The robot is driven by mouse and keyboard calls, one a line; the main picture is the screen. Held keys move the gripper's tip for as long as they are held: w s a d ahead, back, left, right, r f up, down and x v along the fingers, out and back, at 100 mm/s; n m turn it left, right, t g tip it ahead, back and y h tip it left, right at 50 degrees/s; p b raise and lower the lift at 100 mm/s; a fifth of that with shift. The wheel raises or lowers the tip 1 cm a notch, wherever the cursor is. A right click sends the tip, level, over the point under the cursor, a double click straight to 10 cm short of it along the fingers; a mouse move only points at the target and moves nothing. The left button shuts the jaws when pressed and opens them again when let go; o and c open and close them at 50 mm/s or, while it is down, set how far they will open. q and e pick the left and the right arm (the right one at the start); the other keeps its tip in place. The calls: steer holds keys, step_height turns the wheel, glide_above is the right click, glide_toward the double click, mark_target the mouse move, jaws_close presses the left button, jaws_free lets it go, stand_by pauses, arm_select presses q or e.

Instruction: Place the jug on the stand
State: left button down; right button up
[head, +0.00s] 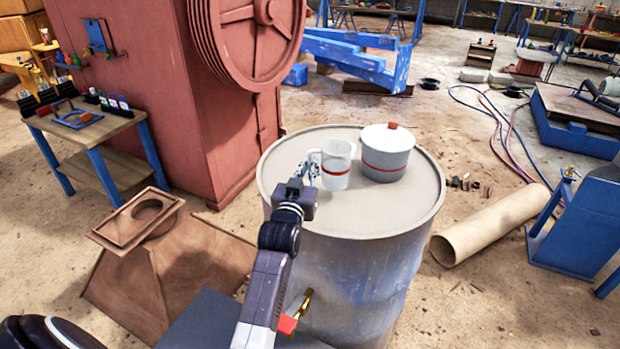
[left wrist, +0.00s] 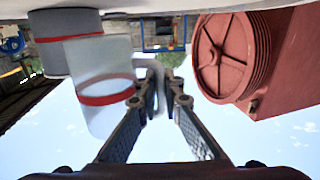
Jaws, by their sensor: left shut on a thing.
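The jug (head: 337,165) is a translucent whitish vessel with a red band and a side handle. It is upright at the drum's top, left of a lidded pot; I cannot tell whether its base touches the drum. My left gripper (head: 312,172) is at the jug's left side, shut on its handle. In the left wrist view, which is upside down, the fingers (left wrist: 160,88) close around the handle beside the jug body (left wrist: 104,62). No stand is clearly identifiable; a wooden frame with a round opening (head: 113,232) lies at the lower left. My right gripper is not in view.
The large metal drum (head: 375,222) bears the white pot (head: 387,152) with a red knob, close right of the jug. The red crusher (head: 225,125) stands behind left. A small workbench (head: 87,127) holds bottles and tools. A cardboard-coloured tube (head: 490,225) lies right.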

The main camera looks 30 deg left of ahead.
arm_select(q)
steer(key=shift+f, duration=2.05)
steer(key=shift+f, duration=0.15)
steer(key=c, duration=2.1)
jaws_free()
